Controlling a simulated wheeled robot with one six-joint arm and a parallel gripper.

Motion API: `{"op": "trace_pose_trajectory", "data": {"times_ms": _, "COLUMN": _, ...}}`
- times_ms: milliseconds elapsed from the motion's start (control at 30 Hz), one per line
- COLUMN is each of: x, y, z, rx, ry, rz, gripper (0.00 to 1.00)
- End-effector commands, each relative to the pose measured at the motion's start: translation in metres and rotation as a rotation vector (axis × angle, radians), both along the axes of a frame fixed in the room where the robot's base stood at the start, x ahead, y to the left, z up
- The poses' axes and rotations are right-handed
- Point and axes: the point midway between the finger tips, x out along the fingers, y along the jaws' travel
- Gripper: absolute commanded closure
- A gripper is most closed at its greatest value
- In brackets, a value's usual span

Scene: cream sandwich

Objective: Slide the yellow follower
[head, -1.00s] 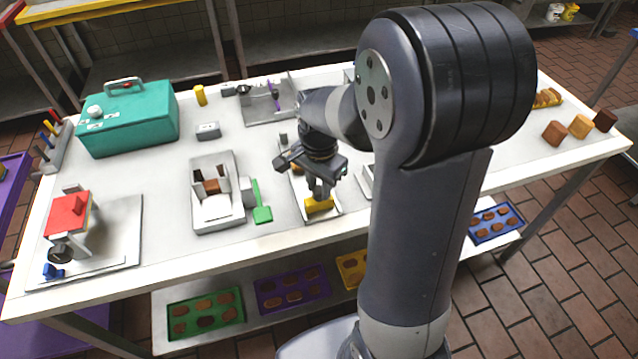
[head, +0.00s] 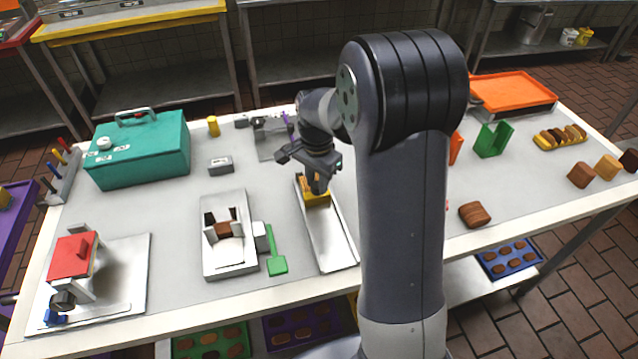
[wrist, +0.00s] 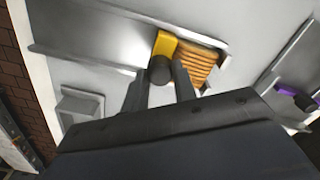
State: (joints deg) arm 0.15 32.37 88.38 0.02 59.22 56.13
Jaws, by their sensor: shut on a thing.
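The yellow follower (head: 319,201) sits inside a long metal channel tray (head: 333,246), toward its far end. It also shows in the wrist view as a yellow plate (wrist: 165,44) with a dark round knob (wrist: 160,70). My gripper (head: 320,188) is shut on this knob, with one finger on each side of it in the wrist view (wrist: 160,82). A row of brown ridged biscuits (wrist: 201,64) lies in the channel right beside the follower, seemingly against it. In the head view my gripper hides part of the follower and most of the biscuits.
A metal fixture with a brown piece (head: 229,262) and a green spatula (head: 277,264) stand left of the channel. A teal box (head: 140,150) and a small grey block (head: 221,165) stand farther back. The channel's near part is empty.

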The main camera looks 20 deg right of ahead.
Motion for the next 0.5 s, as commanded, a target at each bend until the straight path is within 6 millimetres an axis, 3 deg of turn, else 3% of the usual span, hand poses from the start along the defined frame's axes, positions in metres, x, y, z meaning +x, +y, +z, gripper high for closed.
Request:
{"op": "trace_pose_trajectory", "data": {"times_ms": 433, "x": 0.006, "y": 0.0, "z": 0.0014, "rx": 0.0, "ry": -0.011, "rz": 0.0, "gripper": 1.0}}
{"op": "trace_pose_trajectory", "data": {"times_ms": 467, "x": 0.0061, "y": 0.0, "z": 0.0015, "rx": 0.0, "ry": -0.011, "rz": 0.0, "gripper": 0.72}}
{"op": "trace_pose_trajectory", "data": {"times_ms": 500, "x": 0.0062, "y": 0.0001, "z": 0.0015, "rx": 0.001, "ry": -0.012, "rz": 0.0, "gripper": 0.69}}
